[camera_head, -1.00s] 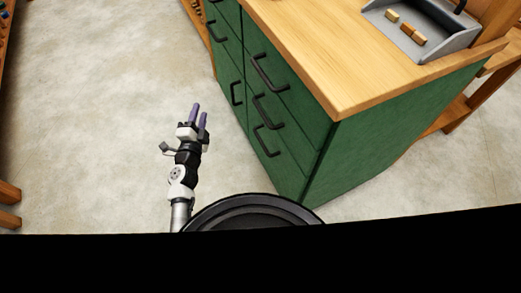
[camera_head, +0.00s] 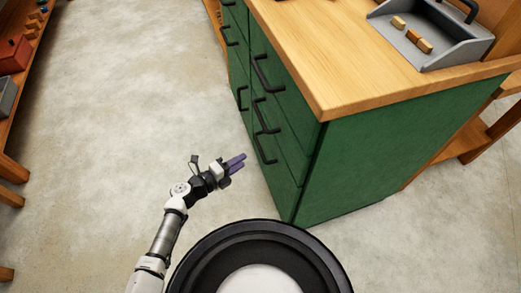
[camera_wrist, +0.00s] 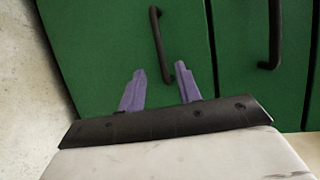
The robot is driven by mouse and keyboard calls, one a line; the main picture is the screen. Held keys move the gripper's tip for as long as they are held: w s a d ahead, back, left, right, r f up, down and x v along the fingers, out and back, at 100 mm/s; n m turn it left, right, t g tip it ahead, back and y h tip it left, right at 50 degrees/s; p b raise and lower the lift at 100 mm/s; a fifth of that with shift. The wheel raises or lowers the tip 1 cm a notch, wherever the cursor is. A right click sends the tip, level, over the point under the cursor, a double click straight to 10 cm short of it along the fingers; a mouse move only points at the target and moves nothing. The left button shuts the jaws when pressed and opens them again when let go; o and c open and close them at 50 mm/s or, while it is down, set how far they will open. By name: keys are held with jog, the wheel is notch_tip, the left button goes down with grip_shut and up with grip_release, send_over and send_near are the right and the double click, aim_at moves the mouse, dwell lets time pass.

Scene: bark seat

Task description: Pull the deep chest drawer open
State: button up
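The green chest (camera_head: 400,155) has a wooden top and several fronts with dark bar handles, all apparently closed. The lowest handle on the near column (camera_head: 264,149) is just right of my gripper (camera_head: 236,162), which points at the chest with a gap between. I cannot tell for sure which front is the deep drawer. In the wrist view, my gripper's purple fingers (camera_wrist: 160,88) are apart and empty. A dark handle (camera_wrist: 157,45) lies ahead, roughly in line with the gap between them. A second handle (camera_wrist: 274,35) is to the right.
A grey tray (camera_head: 447,50) with small wooden blocks (camera_head: 412,36) sits on the chest top. Shelving with a red box (camera_head: 14,52) stands at the far left. The floor (camera_head: 125,120) between shelving and chest is clear.

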aim_at(260, 149)
jog(key=x, duration=1)
grip_shut()
